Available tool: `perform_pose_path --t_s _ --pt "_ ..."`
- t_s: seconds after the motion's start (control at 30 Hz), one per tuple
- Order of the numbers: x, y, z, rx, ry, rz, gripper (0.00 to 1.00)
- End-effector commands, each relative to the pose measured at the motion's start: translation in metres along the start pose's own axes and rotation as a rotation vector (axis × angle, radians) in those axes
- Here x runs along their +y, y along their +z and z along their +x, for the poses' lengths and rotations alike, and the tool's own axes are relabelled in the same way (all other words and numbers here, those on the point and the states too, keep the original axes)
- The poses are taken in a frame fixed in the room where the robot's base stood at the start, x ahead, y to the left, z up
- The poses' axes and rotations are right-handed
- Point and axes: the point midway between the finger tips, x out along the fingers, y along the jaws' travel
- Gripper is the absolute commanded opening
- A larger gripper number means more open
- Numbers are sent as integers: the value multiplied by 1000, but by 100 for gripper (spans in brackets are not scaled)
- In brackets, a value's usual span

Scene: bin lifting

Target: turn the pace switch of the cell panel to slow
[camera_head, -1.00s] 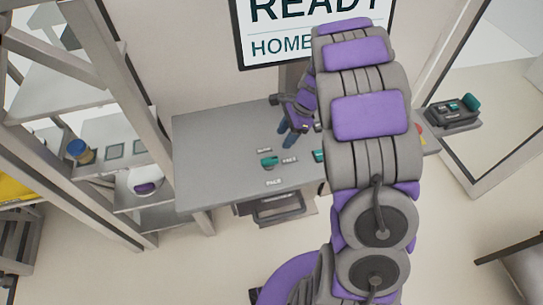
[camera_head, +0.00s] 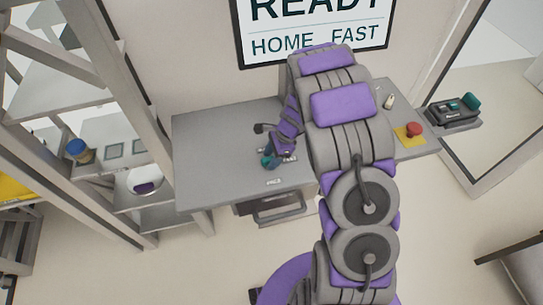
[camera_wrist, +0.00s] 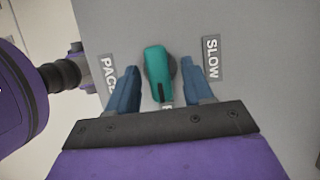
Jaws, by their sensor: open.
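The pace switch is a teal knob (camera_wrist: 157,75) on the grey cell panel (camera_wrist: 250,60) in the wrist view. Its long handle runs up and down the picture, its lower end toward a label mostly hidden by my gripper; only an F-like letter shows. The SLOW label (camera_wrist: 211,57) is to its right, the PACE label (camera_wrist: 107,75) to its left. My gripper (camera_wrist: 159,82) is open, one blue finger on each side of the knob, with small gaps visible. In the head view my gripper (camera_head: 269,160) is over the panel (camera_head: 215,150) and partly hides the knob.
A screen (camera_head: 312,35) behind the panel shows READY, HOME and FAST. A red button (camera_head: 413,130) on a yellow base is at the panel's right. A shelf with a blue-lidded jar (camera_head: 80,150) stands left. A dark control box (camera_head: 453,111) is far right.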

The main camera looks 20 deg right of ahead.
Motion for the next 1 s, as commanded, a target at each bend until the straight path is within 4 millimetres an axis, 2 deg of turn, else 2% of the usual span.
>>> perform_pose_path --t_s 0.07,0.57,1.0 --pt "0 1 0 0 0 0 49" --pt "0 0 0 0 0 0 1" --pt "-2 0 -2 -2 35 -88 0"
